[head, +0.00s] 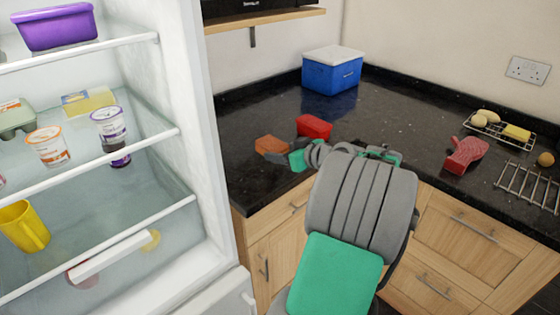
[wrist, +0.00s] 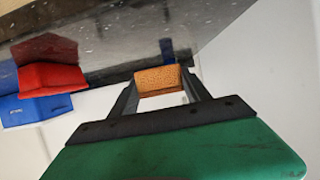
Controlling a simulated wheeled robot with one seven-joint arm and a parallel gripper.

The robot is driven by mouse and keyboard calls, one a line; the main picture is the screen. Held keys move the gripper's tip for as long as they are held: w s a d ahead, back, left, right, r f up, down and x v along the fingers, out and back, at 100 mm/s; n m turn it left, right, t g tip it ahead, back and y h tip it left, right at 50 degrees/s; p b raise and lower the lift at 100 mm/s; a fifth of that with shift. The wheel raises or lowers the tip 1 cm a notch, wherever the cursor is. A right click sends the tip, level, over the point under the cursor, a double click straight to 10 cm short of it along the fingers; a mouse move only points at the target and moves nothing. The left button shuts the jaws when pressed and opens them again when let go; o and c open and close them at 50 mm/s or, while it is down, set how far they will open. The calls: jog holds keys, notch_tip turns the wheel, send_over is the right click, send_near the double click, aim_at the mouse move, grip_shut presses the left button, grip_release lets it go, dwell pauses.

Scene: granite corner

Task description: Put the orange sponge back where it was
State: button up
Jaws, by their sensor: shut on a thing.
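The orange sponge (head: 271,145) is at the left end of the dark granite counter (head: 262,108) in the head view. My gripper (head: 284,153) is at its right side there, partly hidden by my own arm. In the wrist view the sponge (wrist: 158,79) sits between the two fingertips of my gripper (wrist: 160,92), which is shut on it. I cannot tell whether the sponge touches the counter.
A red object (head: 314,126) stands just behind my gripper. A blue box with a white lid (head: 332,72) is in the back corner. An open fridge (head: 190,110) stands close on the left. A red item (head: 465,154) and wire racks (head: 528,187) are on the right.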

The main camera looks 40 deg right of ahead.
aim_at(280, 170)
jog(key=f, duration=0.2)
jog(key=w+d+f, duration=0.1)
jog(key=f, duration=0.1)
jog(key=w+f+p, duration=0.1)
jog(key=f, duration=0.1)
jog(key=shift+w+d, duration=0.25)
jog(key=shift+d, duration=0.05)
jog(key=shift+f+b, duration=0.3)
jog(key=shift+f, duration=0.15)
jog(key=o, duration=1.3)
jog(key=shift+r, duration=0.1)
jog(key=shift+r+p, duration=0.2)
jog(key=shift+p, duration=0.1)
jog(key=b+v, duration=0.1)
jog(key=v, duration=1.1)
jog(key=shift+f, duration=0.15)
